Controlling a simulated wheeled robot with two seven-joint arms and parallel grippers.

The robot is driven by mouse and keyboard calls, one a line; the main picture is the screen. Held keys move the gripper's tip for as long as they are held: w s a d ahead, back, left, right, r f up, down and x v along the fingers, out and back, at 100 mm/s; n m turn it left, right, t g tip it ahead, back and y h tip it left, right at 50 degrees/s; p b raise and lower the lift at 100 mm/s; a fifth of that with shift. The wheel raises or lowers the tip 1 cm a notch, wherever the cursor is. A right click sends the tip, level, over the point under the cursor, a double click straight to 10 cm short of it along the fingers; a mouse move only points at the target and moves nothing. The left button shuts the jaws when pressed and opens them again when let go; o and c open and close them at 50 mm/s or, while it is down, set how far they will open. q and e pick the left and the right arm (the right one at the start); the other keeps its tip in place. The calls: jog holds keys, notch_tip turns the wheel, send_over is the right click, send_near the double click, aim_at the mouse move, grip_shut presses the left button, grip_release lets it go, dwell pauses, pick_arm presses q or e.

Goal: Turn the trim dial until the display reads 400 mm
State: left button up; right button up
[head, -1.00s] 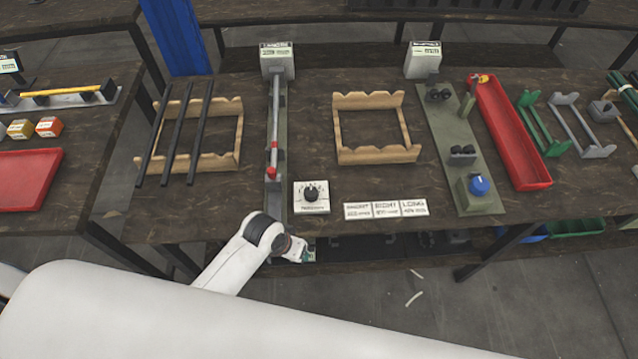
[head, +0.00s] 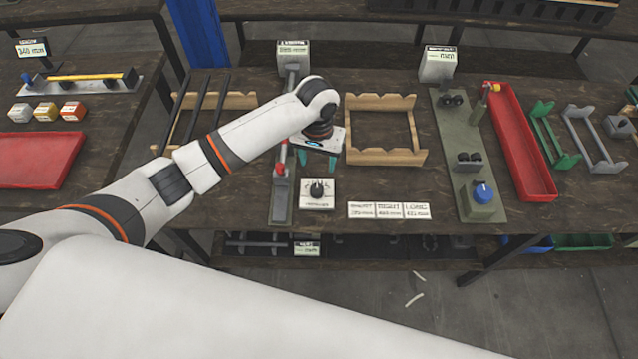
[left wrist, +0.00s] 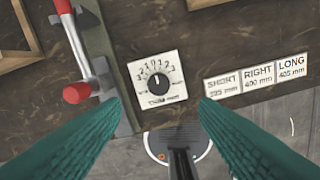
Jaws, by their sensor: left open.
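The trim dial (head: 317,191) is a black knob on a white square plate at the front of the bench; it also shows in the left wrist view (left wrist: 158,79). Its scale runs from 3 through 0 to 3, and its pointer is roughly at 0. My left gripper (head: 318,160) is above the bench just behind the dial in the head view. Its teal fingers (left wrist: 160,108) are apart and empty in the left wrist view, with the dial seen between them, untouched. The display (head: 293,49) on the post behind is too small to read. My right gripper is not visible.
Left of the dial is a rail with a red-tipped lever (left wrist: 77,93). To the right lie SHORT, RIGHT 400 mm and LONG 405 mm labels (left wrist: 258,77). A wooden frame (head: 385,157) stands behind them. A green press base with a blue knob (head: 483,192) is farther right.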

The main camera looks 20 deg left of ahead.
aim_at(317, 188)
pick_arm(q)
notch_tip(317, 188, down, 12)
jog(key=shift+a+r+p, duration=0.1)
jog(key=shift+p, duration=0.5)
jog(key=shift+c, duration=0.3)
jog(key=c, duration=0.9)
